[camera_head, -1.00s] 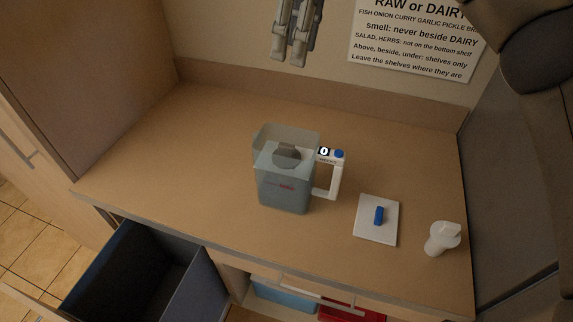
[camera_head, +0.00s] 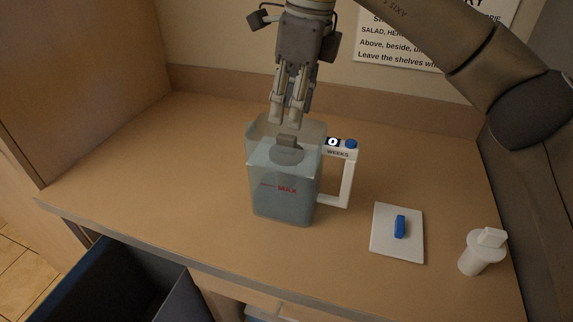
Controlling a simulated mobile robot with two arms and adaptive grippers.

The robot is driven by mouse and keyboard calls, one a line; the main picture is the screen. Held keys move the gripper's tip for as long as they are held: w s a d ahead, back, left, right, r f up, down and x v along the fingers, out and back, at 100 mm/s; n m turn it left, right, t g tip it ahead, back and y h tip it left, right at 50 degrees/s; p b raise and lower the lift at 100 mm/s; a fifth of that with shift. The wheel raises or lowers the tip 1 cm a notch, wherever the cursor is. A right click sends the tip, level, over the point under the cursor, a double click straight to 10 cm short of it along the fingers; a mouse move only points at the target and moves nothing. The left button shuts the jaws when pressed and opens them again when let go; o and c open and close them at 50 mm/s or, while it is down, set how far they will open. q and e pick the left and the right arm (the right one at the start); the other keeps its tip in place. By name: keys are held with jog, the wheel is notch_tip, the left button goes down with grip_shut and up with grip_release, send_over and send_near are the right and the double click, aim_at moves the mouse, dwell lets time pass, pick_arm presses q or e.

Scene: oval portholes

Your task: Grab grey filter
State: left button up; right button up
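The grey filter (camera_head: 287,156) sits inside the top of a clear pitcher (camera_head: 286,203), with a small upright grip (camera_head: 288,141) at its middle. The pitcher stands on the counter, with a red MAX mark and a white handle at its right. My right gripper (camera_head: 285,123) points down just above the filter's grip, apart from it as far as I can see. Its fingers are apart with a narrow gap and nothing between them. My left gripper is not in view.
A white square lid (camera_head: 383,245) with a blue knob (camera_head: 400,227) lies right of the pitcher. A white cartridge (camera_head: 481,254) stands near the counter's right end. A dark open bin (camera_head: 150,262) is below the front edge. The counter's left side is clear.

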aim_at(286, 136)
jog(key=f, duration=0.4)
jog(key=f+p, duration=0.1)
jog(key=f, duration=0.2)
jog(key=shift+w+a+f, duration=0.1)
jog(key=shift+w+a, duration=0.1)
jog(key=shift+a, duration=0.2)
grip_shut()
